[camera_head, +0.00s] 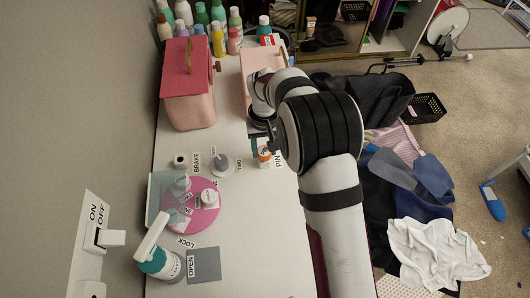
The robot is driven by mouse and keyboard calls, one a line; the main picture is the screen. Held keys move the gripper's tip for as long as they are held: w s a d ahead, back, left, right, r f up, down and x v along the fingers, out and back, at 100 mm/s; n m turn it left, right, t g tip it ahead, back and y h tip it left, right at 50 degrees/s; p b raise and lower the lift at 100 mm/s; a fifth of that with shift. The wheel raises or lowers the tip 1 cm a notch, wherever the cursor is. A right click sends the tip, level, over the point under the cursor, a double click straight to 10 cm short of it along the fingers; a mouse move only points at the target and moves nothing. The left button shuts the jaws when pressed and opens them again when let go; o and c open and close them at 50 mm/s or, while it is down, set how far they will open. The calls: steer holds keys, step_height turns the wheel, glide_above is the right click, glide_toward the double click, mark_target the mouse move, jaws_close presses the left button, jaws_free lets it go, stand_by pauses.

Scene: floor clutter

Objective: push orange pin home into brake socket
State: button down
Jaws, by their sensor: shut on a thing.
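The orange pin (264,154) shows as a small orange and white piece beside the PIN label, right at the tip of my gripper (262,144). My gripper is shut on the orange pin, though the fingers are small and partly hidden by my arm. The brake socket (180,160) appears to be the small white piece with a dark opening, left of the BRAKE label. It stands on the white table, apart from the gripper and to its left. I cannot see anything in its opening.
A grey dial (220,164) lies between the gripper and the socket. A pink disc (193,204) is in front, with a white-handled lever (158,252) nearer. A pink box (188,95) and several bottles (218,38) stand behind. Clothes (437,250) cover the floor at right.

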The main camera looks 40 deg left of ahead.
steer(key=shift+r, duration=0.5)
steer(key=shift+r, duration=1.9)
steer(key=shift+f, duration=2.5)
steer(key=shift+c, duration=1.4)
jaws_free()
steer(key=shift+r, duration=4.5)
